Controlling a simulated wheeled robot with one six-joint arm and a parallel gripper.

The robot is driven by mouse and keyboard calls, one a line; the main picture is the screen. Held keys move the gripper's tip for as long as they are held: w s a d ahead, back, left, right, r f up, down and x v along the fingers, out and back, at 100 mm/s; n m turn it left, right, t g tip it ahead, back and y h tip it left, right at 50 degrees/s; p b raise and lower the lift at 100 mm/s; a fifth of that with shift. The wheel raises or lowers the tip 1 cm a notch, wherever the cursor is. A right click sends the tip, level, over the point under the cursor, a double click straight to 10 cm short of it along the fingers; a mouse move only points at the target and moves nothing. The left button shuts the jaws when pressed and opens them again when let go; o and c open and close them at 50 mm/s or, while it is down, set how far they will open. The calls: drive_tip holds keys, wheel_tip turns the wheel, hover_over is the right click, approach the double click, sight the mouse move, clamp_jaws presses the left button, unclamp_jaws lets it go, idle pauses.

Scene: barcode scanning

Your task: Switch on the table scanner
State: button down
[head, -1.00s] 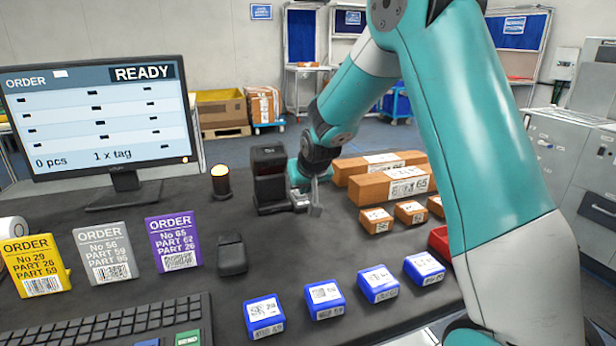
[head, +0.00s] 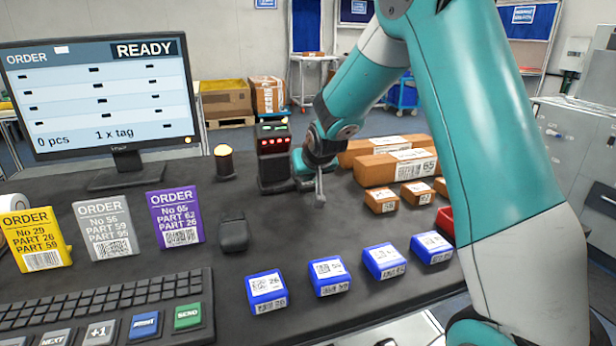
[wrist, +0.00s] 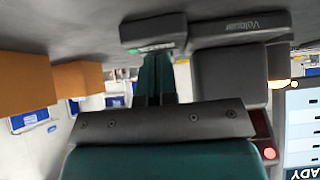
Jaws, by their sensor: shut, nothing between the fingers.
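The table scanner (head: 273,158) is a black upright device on the dark table, right of the monitor. Its top shows a green-lit display, and a row of red lights glows on its front. In the wrist view the scanner (wrist: 232,75) appears upside down, with a small green light on its base part and a red light at its side. My gripper (head: 319,198) is shut and empty, pointing down just right of the scanner. In the wrist view my gripper's fingers (wrist: 157,80) reach toward the green-lit part; I cannot tell whether they touch it.
An amber lamp (head: 223,161) stands left of the scanner. Brown boxes (head: 396,170) lie right of my gripper. Blue boxes (head: 329,278), a keyboard (head: 110,310) and order cards (head: 175,218) are in front. The monitor (head: 100,95) reads READY.

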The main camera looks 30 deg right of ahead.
drive_tip(key=shift+r, duration=0.15)
drive_tip(key=shift+r+p, duration=0.65)
drive_tip(key=shift+r, duration=0.05)
